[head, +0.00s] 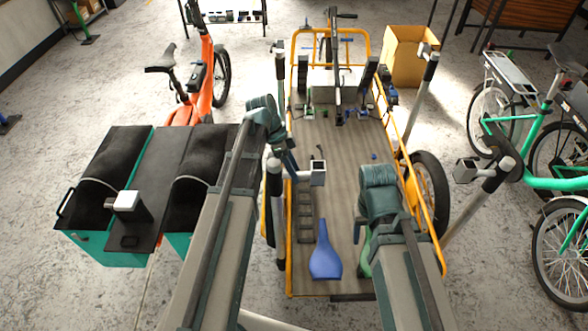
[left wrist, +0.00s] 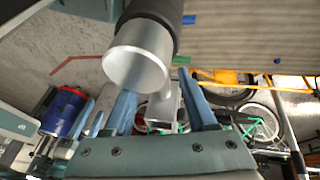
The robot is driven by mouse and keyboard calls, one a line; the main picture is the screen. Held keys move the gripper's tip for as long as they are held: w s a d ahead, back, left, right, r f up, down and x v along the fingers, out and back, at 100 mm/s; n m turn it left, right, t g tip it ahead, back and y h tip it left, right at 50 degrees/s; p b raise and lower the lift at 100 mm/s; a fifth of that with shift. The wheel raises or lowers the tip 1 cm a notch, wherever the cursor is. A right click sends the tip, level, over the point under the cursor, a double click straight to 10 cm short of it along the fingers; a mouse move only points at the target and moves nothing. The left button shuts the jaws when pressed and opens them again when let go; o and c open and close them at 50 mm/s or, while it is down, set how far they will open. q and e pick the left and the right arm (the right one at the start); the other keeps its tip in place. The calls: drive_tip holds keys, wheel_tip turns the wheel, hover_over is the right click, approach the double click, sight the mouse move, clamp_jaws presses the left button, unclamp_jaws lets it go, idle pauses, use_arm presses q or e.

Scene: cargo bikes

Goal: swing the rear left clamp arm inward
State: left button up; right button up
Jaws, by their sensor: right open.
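My left gripper (head: 289,160) is at this arm, beside the post top. In the left wrist view, its blue fingers (left wrist: 162,112) stand apart with silver metal of the clamp between them. A silver cylinder with a dark sleeve (left wrist: 138,55) hides part of one finger. Contact cannot be told.
The wooden deck (head: 335,220) holds a blue flat object (head: 325,255) and a dark slotted strip (head: 305,210). The rear right clamp (head: 490,178) stands at right. Teal boxes (head: 110,250) are at left, green bikes (head: 545,180) at right, a cardboard box (head: 405,60) behind.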

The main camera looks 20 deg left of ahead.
use_arm(q)
drive_tip(key=shift+r, duration=0.1)
drive_tip(key=s+p+v, duration=0.1)
drive_tip(key=p+v, duration=1.1)
drive_tip(key=v, duration=0.1)
drive_tip(key=shift+w+a+r+p, duration=0.15)
drive_tip(key=shift+w+r+p, duration=0.15)
drive_tip(key=shift+w, duration=0.2)
drive_tip(key=shift+f, duration=0.1)
drive_tip(key=s+d+f+n+y, duration=0.1)
drive_tip(key=s+d+n+y, duration=0.2)
drive_tip(key=s+d+n, duration=0.2)
drive_tip(key=s+d+f+n+y+b, duration=0.1)
drive_tip(key=s+d+n, duration=0.4)
drive_tip(key=s+d, duration=0.5)
drive_tip(key=d+f+y, duration=0.1)
drive_tip(key=d+y, duration=0.1)
drive_tip(key=d, duration=0.1)
drive_tip(key=shift+s+n+t, duration=0.3)
drive_tip(key=shift+s, duration=0.05)
